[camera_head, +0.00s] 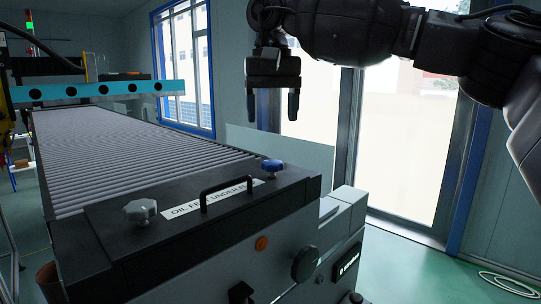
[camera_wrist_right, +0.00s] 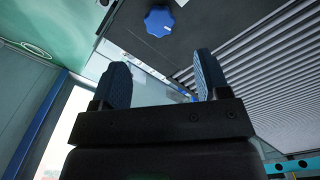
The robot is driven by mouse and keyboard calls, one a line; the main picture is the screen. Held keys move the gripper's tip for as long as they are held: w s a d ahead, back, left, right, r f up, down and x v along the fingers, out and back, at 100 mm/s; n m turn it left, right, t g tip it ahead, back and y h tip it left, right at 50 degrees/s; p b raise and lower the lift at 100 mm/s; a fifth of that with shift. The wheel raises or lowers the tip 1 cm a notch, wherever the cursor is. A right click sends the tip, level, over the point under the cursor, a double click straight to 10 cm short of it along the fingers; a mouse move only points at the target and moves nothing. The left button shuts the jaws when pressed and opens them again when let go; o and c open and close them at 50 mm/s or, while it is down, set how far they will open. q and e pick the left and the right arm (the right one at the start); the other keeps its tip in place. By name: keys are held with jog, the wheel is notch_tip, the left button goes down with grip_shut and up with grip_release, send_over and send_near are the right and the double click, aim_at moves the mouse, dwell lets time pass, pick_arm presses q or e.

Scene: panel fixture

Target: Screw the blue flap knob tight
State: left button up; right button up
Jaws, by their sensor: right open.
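The blue flap knob (camera_head: 272,166) sits on the far right corner of the dark flap (camera_head: 105,232), on top of the machine. In the right wrist view the blue knob (camera_wrist_right: 159,21) shows from above, lobed, ahead of the fingertips. My right gripper (camera_head: 272,106) is open and empty, its two fingers pointing down above the knob with a clear gap. It also shows in the right wrist view (camera_wrist_right: 161,68), with nothing between its fingers. Whether the knob is fully seated cannot be told. My left gripper does not show.
A grey knob (camera_head: 140,210), a black handle (camera_head: 226,192) and a white label (camera_head: 190,207) are on the flap. A ribbed roller bed (camera_head: 130,150) lies behind it. A round black knob (camera_head: 305,263) sticks out of the front face. The air around the blue knob is free.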

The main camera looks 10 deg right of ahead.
aim_at(272, 162)
notch_tip(272, 162, down, 8)
jog(key=shift+s+f+p, duration=0.15)
jog(key=shift+f+p, duration=0.1)
jog(key=shift+p, duration=0.05)
jog(key=shift+f, duration=0.35)
jog(key=shift+c, duration=0.2)
jog(key=c, duration=0.9)
